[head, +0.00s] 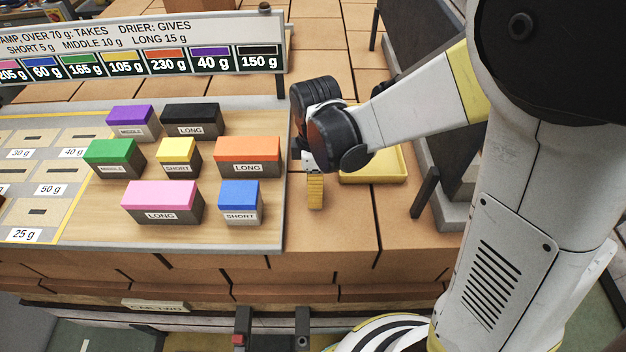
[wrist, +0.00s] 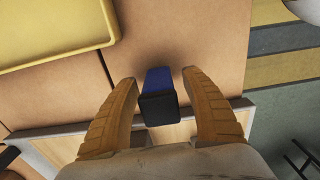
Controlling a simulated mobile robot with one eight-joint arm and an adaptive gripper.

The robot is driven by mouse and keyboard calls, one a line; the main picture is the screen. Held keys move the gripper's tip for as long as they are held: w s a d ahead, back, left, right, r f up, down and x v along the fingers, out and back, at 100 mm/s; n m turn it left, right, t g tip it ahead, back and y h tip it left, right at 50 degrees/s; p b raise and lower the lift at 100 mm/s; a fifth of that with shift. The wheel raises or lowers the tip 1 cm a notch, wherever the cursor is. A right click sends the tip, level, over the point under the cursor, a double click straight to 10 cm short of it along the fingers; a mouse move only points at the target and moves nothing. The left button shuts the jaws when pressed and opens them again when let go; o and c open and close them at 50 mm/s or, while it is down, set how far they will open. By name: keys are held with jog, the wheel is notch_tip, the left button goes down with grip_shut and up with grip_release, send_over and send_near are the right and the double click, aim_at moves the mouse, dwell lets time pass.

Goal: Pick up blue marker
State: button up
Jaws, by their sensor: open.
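My gripper (head: 315,190) hangs above the brick surface, just right of the board's edge. It is open; both yellowish fingers show apart in the wrist view (wrist: 159,77). Between them in that view is a dark blue piece (wrist: 158,79) with a black near face, with gaps on both sides. I cannot tell if it is the blue marker or touches the surface. No such piece shows beside my gripper in the head view. There, the only loose blue thing is a blue-topped block (head: 239,195) labelled SHORT, on the board, left of and apart from my gripper.
Purple (head: 131,115), black (head: 191,113), green (head: 110,151), yellow (head: 177,150), orange (head: 248,149) and pink (head: 160,195) blocks stand on the board (head: 270,235). A yellow tray (head: 385,178) lies right of my gripper.

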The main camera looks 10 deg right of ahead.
grip_shut()
jog(key=shift+r, duration=0.45)
jog(key=r, duration=0.2)
jog(key=r+p, duration=0.1)
jog(key=r, duration=0.1)
jog(key=shift+d, duration=0.4)
jog(key=d+r, duration=0.3)
jog(key=d, duration=0.2)
jog(key=s+d+r+p, duration=0.1)
jog(key=d+r, duration=0.2)
jog(key=d, duration=0.3)
jog(key=shift+s+p, duration=0.15)
jog(key=shift+p, duration=0.15)
jog(key=shift+a+r, duration=0.1)
